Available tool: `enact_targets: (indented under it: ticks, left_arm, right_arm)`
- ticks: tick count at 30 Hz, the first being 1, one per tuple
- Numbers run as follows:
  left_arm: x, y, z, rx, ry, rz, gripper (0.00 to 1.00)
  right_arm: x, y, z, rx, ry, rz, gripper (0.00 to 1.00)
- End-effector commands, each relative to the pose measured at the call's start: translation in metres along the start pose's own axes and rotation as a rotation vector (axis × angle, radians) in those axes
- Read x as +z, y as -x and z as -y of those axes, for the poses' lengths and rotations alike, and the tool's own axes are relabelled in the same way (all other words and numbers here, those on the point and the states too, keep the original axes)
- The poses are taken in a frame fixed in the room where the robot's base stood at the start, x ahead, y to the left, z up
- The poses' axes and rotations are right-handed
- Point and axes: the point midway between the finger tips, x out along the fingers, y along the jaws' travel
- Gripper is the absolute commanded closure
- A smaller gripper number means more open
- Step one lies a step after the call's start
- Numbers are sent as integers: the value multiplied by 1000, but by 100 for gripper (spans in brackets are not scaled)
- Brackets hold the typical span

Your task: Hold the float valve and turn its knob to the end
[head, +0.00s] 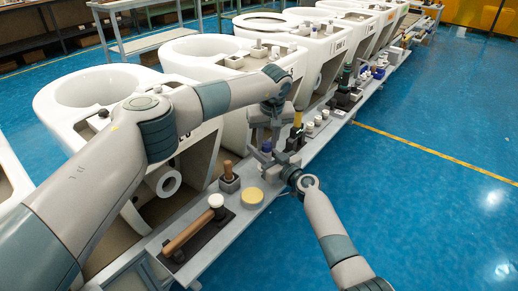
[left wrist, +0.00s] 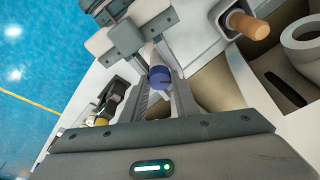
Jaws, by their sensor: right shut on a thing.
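The float valve shows its blue-purple knob (left wrist: 160,77) in the left wrist view, with a pale body behind it. The knob is small in the head view (head: 266,147). My right gripper (left wrist: 135,28) is shut on the valve body; in the head view it (head: 272,164) comes in from the lower right. My left gripper (left wrist: 163,88) is open, with its two fingers on either side of the knob. In the head view my left gripper (head: 264,138) points down over the knob. Most of the valve body is hidden by the grippers.
White toilets (head: 190,50) stand in a row behind. More tools and parts lie farther along the bench.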

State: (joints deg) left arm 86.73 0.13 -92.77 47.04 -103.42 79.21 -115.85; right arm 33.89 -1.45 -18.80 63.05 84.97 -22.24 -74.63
Motion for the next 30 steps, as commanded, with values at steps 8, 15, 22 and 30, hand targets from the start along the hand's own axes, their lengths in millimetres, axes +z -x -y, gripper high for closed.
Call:
enact_targets:
  ticks: [8,15,22,30]
  left_arm:
    - [0,0,1,19,-82,1,87]
    - [0,0,1,63,-255,3,87]
    - [1,0,0,68,-274,2,87]
    - [0,-1,1,84,-334,3,87]
  right_arm:
    - [0,0,-2,3,0,0,100]
    - [0,0,-2,3,0,0,100]
    - [0,1,-2,4,0,1,100]
    - [0,1,-2,4,0,1,100]
